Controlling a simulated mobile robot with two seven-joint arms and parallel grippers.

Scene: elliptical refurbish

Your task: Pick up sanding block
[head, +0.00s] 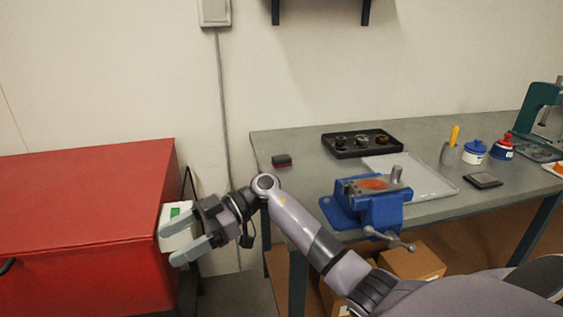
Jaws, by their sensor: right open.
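A small block with a dark top and red lower part (282,160) lies on the grey workbench (262,142) near its left end; it looks like the sanding block. A flat dark grey piece (484,180) lies on the right part of the bench, and I cannot tell what it is. My right gripper (169,246) is open and empty. It points left, beyond the bench's left end, in front of the red cabinet's side, left of and apart from the red-and-black block. My left gripper is out of view.
A blue vise (370,210) stands at the bench's front edge. Behind it are a pale tray (440,186) and a black parts tray (362,152). Jars and a teal press (537,104) stand at right. A red cabinet (80,200) and white box (174,240) are left. Cardboard boxes (412,262) sit below.

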